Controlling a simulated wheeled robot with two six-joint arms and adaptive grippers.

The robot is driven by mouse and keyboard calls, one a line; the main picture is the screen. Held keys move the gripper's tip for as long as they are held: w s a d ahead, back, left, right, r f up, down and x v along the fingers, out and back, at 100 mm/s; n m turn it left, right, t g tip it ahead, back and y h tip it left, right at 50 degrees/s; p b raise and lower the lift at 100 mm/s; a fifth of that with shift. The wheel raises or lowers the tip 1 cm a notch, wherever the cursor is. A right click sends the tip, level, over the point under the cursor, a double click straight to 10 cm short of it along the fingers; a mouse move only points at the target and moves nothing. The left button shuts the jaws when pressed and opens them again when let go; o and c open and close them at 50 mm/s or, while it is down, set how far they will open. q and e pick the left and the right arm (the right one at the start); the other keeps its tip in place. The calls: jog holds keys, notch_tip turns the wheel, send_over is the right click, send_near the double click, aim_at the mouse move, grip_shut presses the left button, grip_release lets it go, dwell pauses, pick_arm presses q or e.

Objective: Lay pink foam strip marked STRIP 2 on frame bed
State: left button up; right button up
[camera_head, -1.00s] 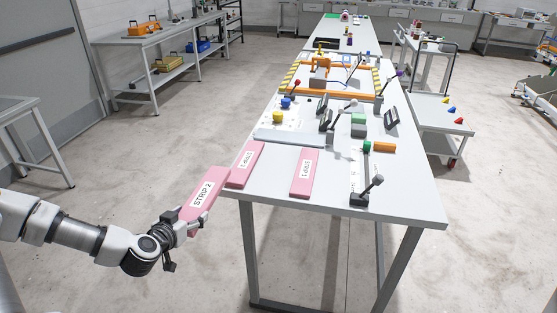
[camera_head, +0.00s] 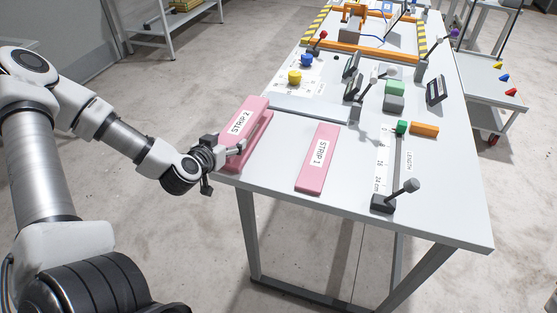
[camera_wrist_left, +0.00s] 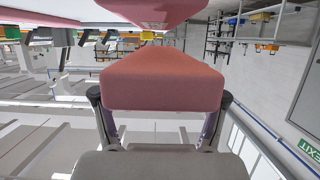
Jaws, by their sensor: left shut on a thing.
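The pink foam strip marked STRIP 2 (camera_head: 240,121) is in my left gripper (camera_head: 236,151) at the table's near left corner. It is just above another pink strip (camera_head: 262,138), whose label is covered. In the left wrist view the held strip (camera_wrist_left: 162,80) fills the middle between the fingers, with the other pink strip (camera_wrist_left: 155,10) close to it at the top edge. The frame bed, with orange bars (camera_head: 365,50) and yellow-black striped edges, lies farther up the table. My right gripper is not in view.
A pink strip marked STRIP 1 (camera_head: 318,160) lies to the right on the table (camera_head: 440,215). A cart (camera_head: 490,95) stands at the right.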

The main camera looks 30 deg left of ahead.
pick_arm(q)
jog(key=d, duration=0.1)
jog(key=w+d+f+b, duration=0.1)
jog(key=w+d+b, duration=0.1)
jog(key=shift+w+d+f, duration=0.25)
jog(key=shift+d+f, duration=0.05)
jog(key=shift+d, duration=0.05)
send_over(274, 167)
jog(key=shift+w+d, duration=0.1)
jog(key=shift+d, duration=0.05)
notch_tip(274, 167, down, 3)
jog(key=shift+f, duration=0.35)
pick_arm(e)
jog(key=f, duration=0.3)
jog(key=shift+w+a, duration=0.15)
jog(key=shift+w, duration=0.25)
pick_arm(q)
jog(key=o, duration=0.9)
jog(key=shift+f, duration=0.1)
